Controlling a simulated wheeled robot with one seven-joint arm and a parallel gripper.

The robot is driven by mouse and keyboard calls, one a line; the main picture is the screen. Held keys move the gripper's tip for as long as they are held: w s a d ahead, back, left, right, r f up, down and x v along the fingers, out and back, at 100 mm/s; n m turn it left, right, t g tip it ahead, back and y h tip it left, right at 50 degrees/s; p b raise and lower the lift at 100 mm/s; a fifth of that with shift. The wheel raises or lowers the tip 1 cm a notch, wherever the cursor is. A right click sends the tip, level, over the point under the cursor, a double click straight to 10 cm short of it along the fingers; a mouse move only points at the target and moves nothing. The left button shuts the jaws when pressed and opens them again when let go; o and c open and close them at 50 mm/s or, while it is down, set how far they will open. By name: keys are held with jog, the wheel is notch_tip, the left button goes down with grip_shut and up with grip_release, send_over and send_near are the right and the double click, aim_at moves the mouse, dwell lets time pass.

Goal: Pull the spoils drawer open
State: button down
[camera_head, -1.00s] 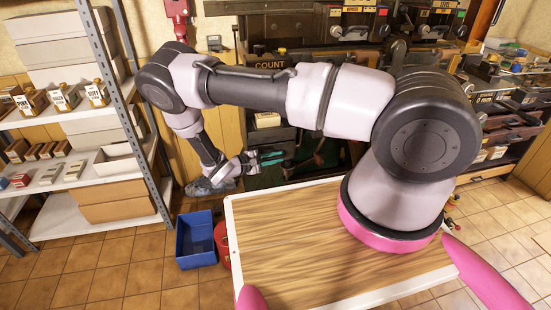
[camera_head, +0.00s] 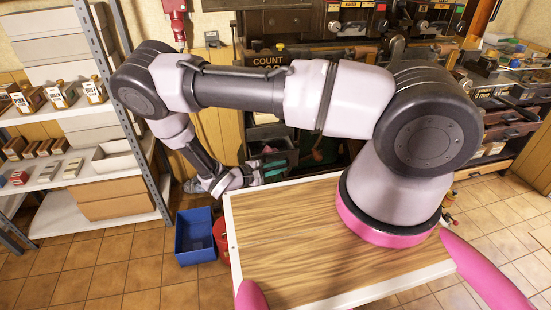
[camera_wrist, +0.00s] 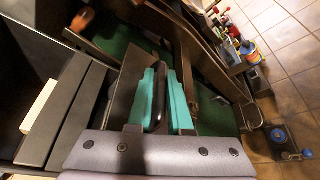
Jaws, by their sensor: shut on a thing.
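The spoils drawer (camera_head: 279,158) appears as a dark box low in the dark press, just beyond the wooden tabletop. It seems to stand out from the press front, with its top open; its contents are unclear. My gripper (camera_head: 264,172) reaches it from the left. In the wrist view, the teal fingers of my gripper (camera_wrist: 166,98) are closed on either side of the dark drawer handle (camera_wrist: 160,95). The inner end of the handle is partly hidden by the fingers.
A wooden-topped table (camera_head: 300,235) stands close in front. A blue bin (camera_head: 195,238) and a red bucket (camera_head: 221,236) are on the tiled floor to its left. A metal shelf (camera_head: 85,185) with boxes stands at the far left. In the wrist view, cans (camera_wrist: 249,52) stand on the right.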

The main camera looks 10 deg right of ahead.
jog(key=s, duration=0.8)
jog(key=shift+f, duration=0.15)
jog(key=shift+d, duration=0.1)
jog(key=c, duration=0.9)
grip_release()
jog(key=shift+w, duration=0.1)
jog(key=v, duration=1.1)
jog(key=shift+w, duration=0.1)
jog(key=shift+d, duration=0.1)
